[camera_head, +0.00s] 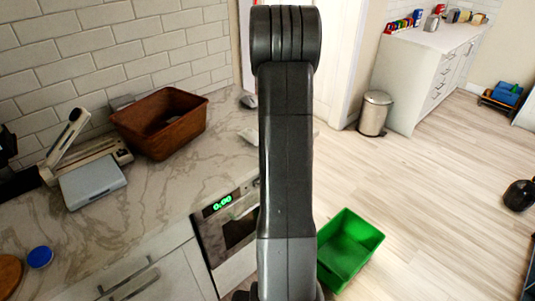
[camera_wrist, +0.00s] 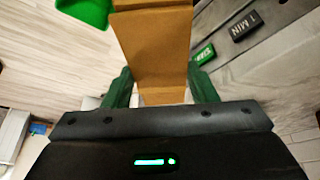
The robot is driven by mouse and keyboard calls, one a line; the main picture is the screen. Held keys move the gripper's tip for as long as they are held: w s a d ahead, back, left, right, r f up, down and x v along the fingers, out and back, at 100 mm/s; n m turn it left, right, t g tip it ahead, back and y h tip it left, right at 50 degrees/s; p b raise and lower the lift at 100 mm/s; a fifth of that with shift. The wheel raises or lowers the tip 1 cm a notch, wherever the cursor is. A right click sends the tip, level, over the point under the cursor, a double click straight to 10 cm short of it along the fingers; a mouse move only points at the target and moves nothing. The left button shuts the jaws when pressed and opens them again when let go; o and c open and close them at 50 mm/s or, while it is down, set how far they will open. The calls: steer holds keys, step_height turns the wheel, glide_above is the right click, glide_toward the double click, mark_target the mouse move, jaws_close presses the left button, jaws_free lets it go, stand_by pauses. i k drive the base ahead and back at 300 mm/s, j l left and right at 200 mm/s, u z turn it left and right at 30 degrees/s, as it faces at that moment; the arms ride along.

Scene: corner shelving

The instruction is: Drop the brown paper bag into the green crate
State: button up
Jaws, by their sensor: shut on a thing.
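The brown paper bag (camera_wrist: 155,45) shows in the wrist view between the two green fingers of my gripper (camera_wrist: 160,88). My gripper is shut on it, and the bag reaches past the top edge of that view. The green crate (camera_head: 346,250) stands on the wood floor in the head view, right of my arm and beside the counter front. Its visible inside looks empty. In the head view my arm hides the gripper and the bag.
A marble counter (camera_head: 130,215) with an oven (camera_head: 228,225) below it lies on the left. On it are a brown basket (camera_head: 160,125), a grey scale-like device (camera_head: 92,182) and a blue lid (camera_head: 39,257). A bin (camera_head: 375,113) stands farther back.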

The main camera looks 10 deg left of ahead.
mark_target(342, 259)
steer(key=z, duration=0.7)
steer(key=i+z, duration=0.15)
steer(key=z, duration=0.25)
steer(key=i+z, duration=0.1)
steer(key=z, duration=0.3)
steer(key=i+z, duration=0.15)
steer(key=z, duration=0.3)
steer(key=i+j, duration=0.4)
steer(key=i, duration=0.2)
